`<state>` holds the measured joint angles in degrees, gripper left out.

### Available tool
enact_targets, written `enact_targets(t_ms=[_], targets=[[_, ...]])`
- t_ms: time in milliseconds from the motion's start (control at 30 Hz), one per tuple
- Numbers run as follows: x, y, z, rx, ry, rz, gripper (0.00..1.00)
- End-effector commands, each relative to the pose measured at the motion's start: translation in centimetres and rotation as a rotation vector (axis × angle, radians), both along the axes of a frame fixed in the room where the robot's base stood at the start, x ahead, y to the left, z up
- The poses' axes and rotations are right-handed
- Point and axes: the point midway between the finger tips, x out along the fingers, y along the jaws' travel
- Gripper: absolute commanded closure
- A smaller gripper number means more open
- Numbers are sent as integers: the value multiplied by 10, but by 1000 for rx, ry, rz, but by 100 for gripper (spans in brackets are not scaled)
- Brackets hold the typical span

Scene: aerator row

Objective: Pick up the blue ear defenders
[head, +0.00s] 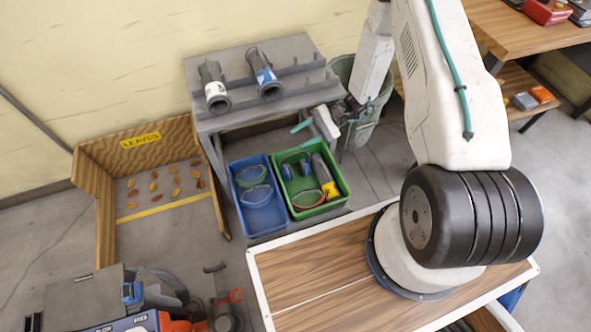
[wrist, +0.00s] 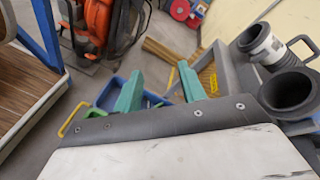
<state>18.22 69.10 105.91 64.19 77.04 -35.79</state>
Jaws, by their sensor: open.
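The blue ear defenders (head: 287,171) lie in the back left part of the green crate (head: 337,199), on the floor below the grey rack. My gripper (head: 306,134) is open, its teal fingers apart, above and just behind the crate near the rack's front. It is not touching the ear defenders. In the wrist view my gripper (wrist: 161,88) shows both teal fingers with nothing held between them. The ear defenders cannot be made out in the wrist view.
A grey and yellow bottle (head: 325,176) and a red-rimmed item (head: 308,199) share the green crate. A blue crate (head: 264,224) with goggles-like items stands left of it. The grey rack (head: 232,122) holds two tubes. A leaves bay (head: 150,215) lies left.

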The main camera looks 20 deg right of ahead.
Motion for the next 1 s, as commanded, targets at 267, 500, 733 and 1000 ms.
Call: enact_targets(t_ms=[267, 500, 733, 1000], targets=[[8, -1, -154, 84, -123, -362, 59], [35, -29, -248, -23, -428, -677, 59], [72, -57, -251, -147, -705, -767, 59], [90, -39, -255, -156, -734, -757, 59]])
